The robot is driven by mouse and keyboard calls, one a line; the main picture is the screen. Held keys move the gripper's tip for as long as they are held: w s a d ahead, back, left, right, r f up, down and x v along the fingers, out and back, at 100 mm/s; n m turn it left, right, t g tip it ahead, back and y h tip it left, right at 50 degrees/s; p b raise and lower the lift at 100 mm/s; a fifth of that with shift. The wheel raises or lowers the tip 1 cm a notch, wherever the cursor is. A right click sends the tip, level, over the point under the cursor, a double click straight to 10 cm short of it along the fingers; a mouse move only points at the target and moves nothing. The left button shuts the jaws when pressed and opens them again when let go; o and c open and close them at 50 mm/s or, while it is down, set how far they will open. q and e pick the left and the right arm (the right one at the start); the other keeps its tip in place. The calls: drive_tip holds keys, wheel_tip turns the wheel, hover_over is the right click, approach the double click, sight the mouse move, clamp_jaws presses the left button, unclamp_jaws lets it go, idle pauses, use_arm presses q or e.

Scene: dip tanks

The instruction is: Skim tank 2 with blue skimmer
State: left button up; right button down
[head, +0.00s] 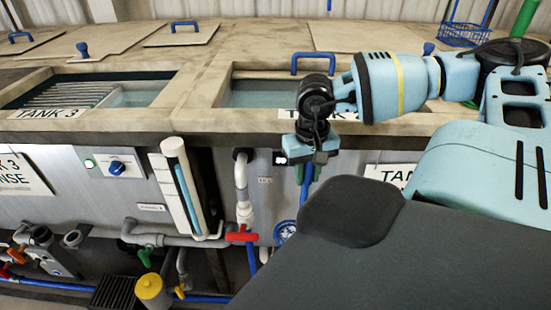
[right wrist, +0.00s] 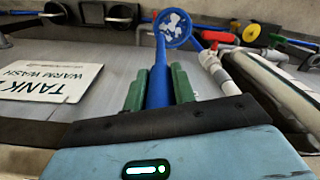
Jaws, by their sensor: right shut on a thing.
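My right gripper (head: 308,170) is shut on the blue skimmer (head: 304,192), in front of the tanks' front wall and below the rim. In the right wrist view, the green fingers of the gripper (right wrist: 158,88) close on the handle, and the skimmer's round slotted head (right wrist: 173,28) points away from me. In the head view that head hangs low, outside the tank. The middle tank (head: 262,94), right of tank 3, stands open with liquid in it; its label is mostly hidden by my right gripper. My left gripper is not in view.
Tank 3 (head: 45,114) is open at the left, with a slatted rack (head: 72,95) inside. A blue handle (head: 313,56) stands behind the middle opening. Pipes and a red valve handle (head: 242,236) are below. A blue basket (head: 465,35) stands at the back right.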

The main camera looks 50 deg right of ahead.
drive_tip(key=w+a+f+n, duration=0.1)
drive_tip(key=w+a+n, duration=0.1)
drive_tip(key=a, duration=0.9)
drive_tip(key=w+a+f+n, duration=0.1)
drive_tip(key=a+n, duration=0.3)
drive_tip(key=a, duration=0.8)
drive_tip(key=shift+w+a+f+n, duration=0.3)
drive_tip(key=shift+w+n, duration=0.1)
drive_tip(key=shift+w, duration=0.25)
